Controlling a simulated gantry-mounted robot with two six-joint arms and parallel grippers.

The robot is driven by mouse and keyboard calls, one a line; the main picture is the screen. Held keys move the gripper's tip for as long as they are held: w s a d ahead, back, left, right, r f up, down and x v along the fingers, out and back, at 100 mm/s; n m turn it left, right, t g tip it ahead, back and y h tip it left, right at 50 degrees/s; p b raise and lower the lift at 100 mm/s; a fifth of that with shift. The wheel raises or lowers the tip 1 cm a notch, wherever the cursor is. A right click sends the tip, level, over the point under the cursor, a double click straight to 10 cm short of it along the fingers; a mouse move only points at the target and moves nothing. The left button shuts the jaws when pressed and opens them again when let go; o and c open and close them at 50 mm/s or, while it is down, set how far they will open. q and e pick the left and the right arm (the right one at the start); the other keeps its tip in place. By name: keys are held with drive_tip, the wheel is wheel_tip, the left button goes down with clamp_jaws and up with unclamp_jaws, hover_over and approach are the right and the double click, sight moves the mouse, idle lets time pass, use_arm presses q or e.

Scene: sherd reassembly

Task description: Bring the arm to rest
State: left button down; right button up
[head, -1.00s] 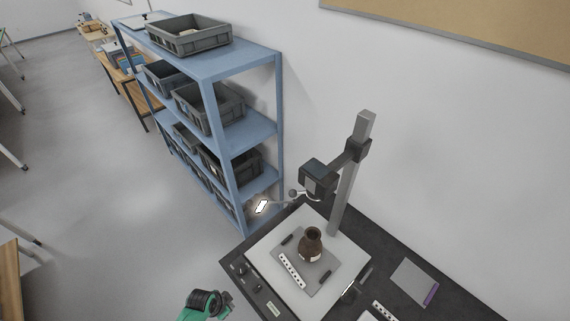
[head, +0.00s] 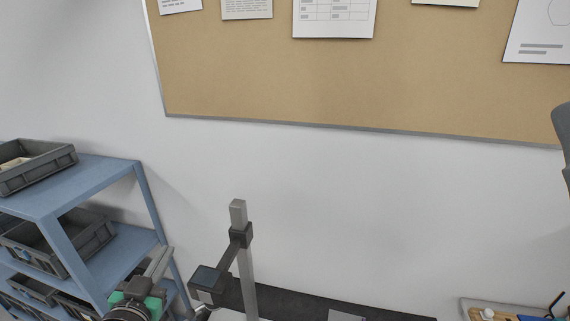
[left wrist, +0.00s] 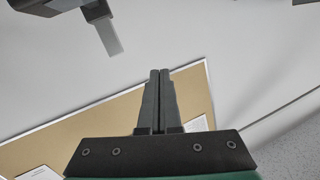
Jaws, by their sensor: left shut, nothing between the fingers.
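My left gripper (head: 163,257) is in the lower left of the head view, beside the blue shelf and left of the camera stand. Its fingers point up and to the right, held in the air. In the left wrist view the two fingers (left wrist: 160,74) lie together, shut with nothing between them. My right gripper is not in view.
The camera stand's grey post (head: 247,275) and dark camera head (head: 207,284) rise close to the right of my left gripper. The blue shelf (head: 95,182) with grey bins (head: 35,165) is at the left. A corkboard (head: 350,85) hangs on the wall. A tray (head: 475,303) sits at lower right.

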use_arm(q)
drive_tip(key=s+d+r+t, duration=0.2)
drive_tip(key=r, duration=0.6)
drive_tip(key=s+d+r+t+h+p, duration=0.1)
drive_tip(key=s+d+r+t, duration=0.1)
drive_tip(key=r, duration=0.5)
drive_tip(key=s+d+r+t, duration=0.2)
drive_tip(key=s+r, duration=0.1)
drive_tip(key=r, duration=0.5)
drive_tip(key=s+d+r+t+h+p, duration=0.1)
drive_tip(key=s+d+r+t+h, duration=0.3)
drive_tip(key=s+r, duration=0.85)
wheel_tip(320, 180, down, 44)
drive_tip(key=y+b, duration=0.1)
drive_tip(key=b, duration=4.3)
drive_tip(key=shift+w+n+b, duration=0.3)
drive_tip(key=shift+w+b, duration=0.1)
drive_tip(key=shift+w, duration=0.05)
